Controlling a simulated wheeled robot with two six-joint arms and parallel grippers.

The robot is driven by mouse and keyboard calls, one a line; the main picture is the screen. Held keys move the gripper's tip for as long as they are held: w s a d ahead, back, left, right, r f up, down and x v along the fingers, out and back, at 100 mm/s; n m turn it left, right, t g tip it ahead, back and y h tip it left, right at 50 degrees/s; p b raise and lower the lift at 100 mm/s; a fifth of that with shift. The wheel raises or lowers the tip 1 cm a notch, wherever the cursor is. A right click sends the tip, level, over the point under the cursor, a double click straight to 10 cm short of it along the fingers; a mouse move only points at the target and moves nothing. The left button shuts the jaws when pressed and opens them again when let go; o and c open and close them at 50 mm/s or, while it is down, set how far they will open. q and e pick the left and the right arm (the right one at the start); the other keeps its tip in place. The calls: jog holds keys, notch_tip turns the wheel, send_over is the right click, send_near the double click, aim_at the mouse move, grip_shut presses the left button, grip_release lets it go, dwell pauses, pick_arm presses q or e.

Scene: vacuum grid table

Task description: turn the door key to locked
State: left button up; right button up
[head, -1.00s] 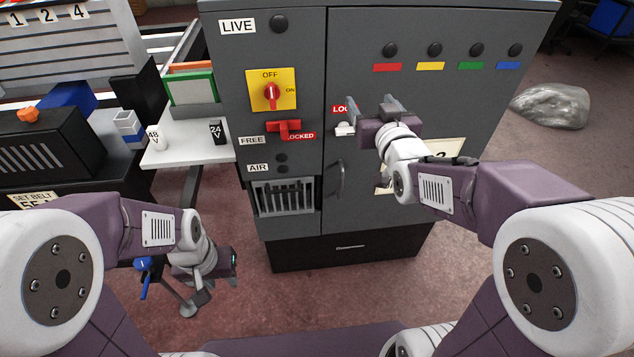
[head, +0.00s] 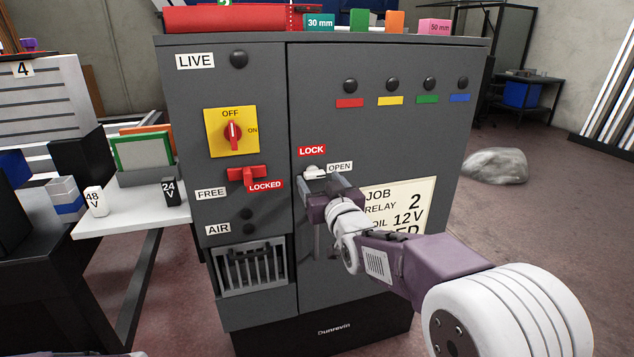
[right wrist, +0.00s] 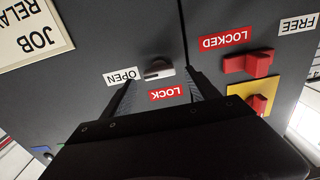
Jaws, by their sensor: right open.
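The door key (head: 314,172) is a small white and grey handle on the grey cabinet door. It lies roughly sideways, with the red LOCK label (head: 312,150) above it and the white OPEN label (head: 340,167) to its right. My right gripper (head: 325,184) is open at the key, its body just below it. In the right wrist view the key (right wrist: 158,70) lies between the two open fingertips (right wrist: 161,80), with a gap on each side. I cannot tell how deep the fingers reach. My left gripper is out of view.
A yellow plate with a red rotary switch (head: 232,132) and a red FREE/LOCKED lever (head: 247,174) are on the cabinet's left panel. A JOB card (head: 405,198) is on the door behind my right arm. A white side shelf (head: 140,214) stands at left.

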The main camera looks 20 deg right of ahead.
aim_at(314, 173)
jog(key=shift+w, duration=1.15)
jog(key=c, duration=1.4)
jog(key=shift+o, duration=0.2)
jog(key=shift+n, duration=0.3)
jog(key=n+b, duration=0.1)
jog(key=n, duration=0.1)
jog(key=shift+a+f+n+b, duration=0.1)
jog(key=shift+n+b, duration=0.25)
jog(key=shift+n, duration=0.05)
jog(key=n+b, duration=0.2)
jog(key=n, duration=0.3)
jog(key=shift+n, duration=0.3)
jog(key=n+b, duration=0.1)
jog(key=n, duration=0.3)
jog(key=shift+a+f+b, duration=0.1)
jog(key=shift+b, duration=0.3)
jog(key=shift+n+b, duration=0.85)
jog(key=shift+n, duration=1.55)
